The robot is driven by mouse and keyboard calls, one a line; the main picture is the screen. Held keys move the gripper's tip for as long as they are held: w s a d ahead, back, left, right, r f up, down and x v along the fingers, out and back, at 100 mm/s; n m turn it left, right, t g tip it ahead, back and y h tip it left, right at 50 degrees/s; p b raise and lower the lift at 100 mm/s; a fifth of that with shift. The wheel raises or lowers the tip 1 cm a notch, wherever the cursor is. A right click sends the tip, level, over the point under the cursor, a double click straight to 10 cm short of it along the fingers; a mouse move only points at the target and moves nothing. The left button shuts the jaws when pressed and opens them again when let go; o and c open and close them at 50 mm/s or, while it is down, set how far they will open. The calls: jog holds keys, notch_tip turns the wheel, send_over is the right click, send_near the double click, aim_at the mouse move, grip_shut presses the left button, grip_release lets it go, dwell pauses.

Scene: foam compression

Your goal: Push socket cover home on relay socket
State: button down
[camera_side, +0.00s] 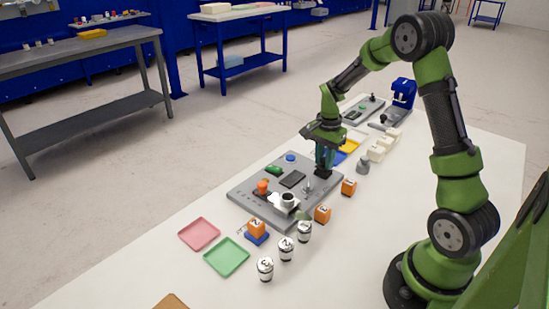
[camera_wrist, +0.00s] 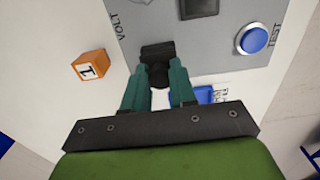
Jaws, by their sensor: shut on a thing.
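My gripper (camera_side: 325,163) is low over the right corner of the grey panel (camera_side: 246,190). In the wrist view its two teal fingers (camera_wrist: 161,72) are shut on a black piece, which looks like the socket cover (camera_wrist: 159,76). The cover sits at a black block (camera_wrist: 157,50), apparently the relay socket, near the panel's edge. In the side view the black block (camera_side: 322,172) shows just under the fingertips. The seam between cover and socket is too small and dark to make out, so I cannot tell how deep the cover sits.
The panel also carries a blue button (camera_wrist: 252,40), a dark rectangle (camera_side: 292,179), an orange part (camera_side: 262,187) and a white cup-like part (camera_side: 287,200). An orange cube (camera_side: 349,187) stands close by. Pink (camera_side: 199,233) and green (camera_side: 226,257) trays lie at the front left.

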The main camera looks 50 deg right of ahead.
aim_at(324, 159)
jog(key=shift+f, duration=0.55)
jog(key=c, duration=0.8)
grip_release()
notch_tip(324, 159, up, 16)
jog(key=s+a+r+n+t, duration=0.1)
jog(key=s+a+n+t, duration=0.1)
jog(key=s+a+n, duration=0.2)
jog(key=s+a+r+n+t+y, duration=0.1)
jog(key=s+a+n, duration=0.4)
jog(key=a, duration=0.5)
jog(key=s+a+r+n+t+y, duration=0.1)
jog(key=s+a+r+n+t, duration=0.1)
jog(key=s+a+n+t, duration=0.2)
jog(key=shift+s+a+r+n, duration=0.1)
jog(key=shift+s+a+n, duration=0.05)
jog(key=shift+a, duration=0.5)
jog(key=shift+s+a+r+n, duration=0.1)
jog(key=shift+s+a+n, duration=0.1)
jog(key=shift+a, duration=0.4)
jog(key=shift+s+a+n, duration=0.1)
jog(key=shift+a+n, duration=0.05)
jog(key=shift+a, duration=0.5)
